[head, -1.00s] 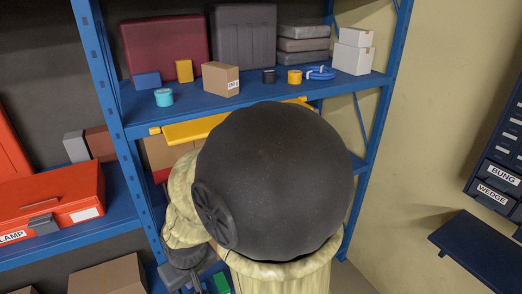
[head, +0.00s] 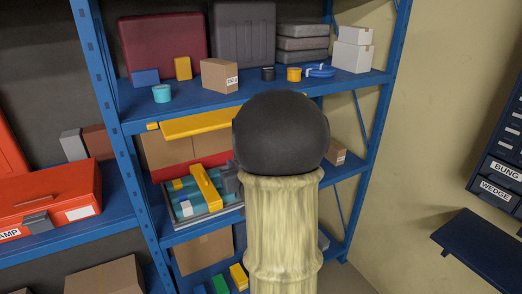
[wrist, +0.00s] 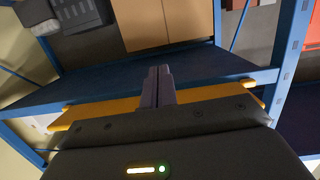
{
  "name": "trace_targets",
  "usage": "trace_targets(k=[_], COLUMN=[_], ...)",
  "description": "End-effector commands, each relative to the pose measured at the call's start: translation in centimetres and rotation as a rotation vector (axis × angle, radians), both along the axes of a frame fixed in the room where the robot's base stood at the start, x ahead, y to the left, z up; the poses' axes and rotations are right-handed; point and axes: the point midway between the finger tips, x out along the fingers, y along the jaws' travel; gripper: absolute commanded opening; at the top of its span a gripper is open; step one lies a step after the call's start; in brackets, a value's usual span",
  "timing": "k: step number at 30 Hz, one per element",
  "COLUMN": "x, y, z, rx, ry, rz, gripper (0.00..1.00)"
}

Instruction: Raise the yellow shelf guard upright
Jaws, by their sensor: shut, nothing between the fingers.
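The yellow shelf guard (head: 197,124) is a long flat strip along the front of the upper blue shelf (head: 210,112), just below its edge. It is not upright above the shelf edge. My arm covers its right part in the head view. In the wrist view the guard (wrist: 95,112) spans behind my gripper, with both ends showing. My gripper (wrist: 160,70) has its fingers together, nothing between them. The fingers overlap the guard's middle in that view; I cannot tell whether they touch it. The head view does not clearly show the gripper.
The upper shelf holds a cardboard box (head: 220,75), a teal cylinder (head: 162,93) and white boxes (head: 350,52). Below are cardboard boxes and a tray with a yellow bar (head: 206,188). The blue upright (head: 120,150) stands left, an orange-red toolbox (head: 50,198) beyond it.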

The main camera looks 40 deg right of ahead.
Motion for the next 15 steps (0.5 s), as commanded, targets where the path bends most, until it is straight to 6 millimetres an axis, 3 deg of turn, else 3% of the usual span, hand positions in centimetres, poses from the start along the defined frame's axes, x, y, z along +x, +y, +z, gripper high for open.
trace_targets(k=[1,6,15], x=[-0.5,-2.3,-4.1], y=[-1.8,-5.5,-7.0], z=[0.5,3.4,5.3], rx=[-0.014,-0.065,-0.096], ry=[-0.067,-0.283,-0.415], rz=[-0.008,0.013,0.044], gripper=[0.0,0.0,0.0])
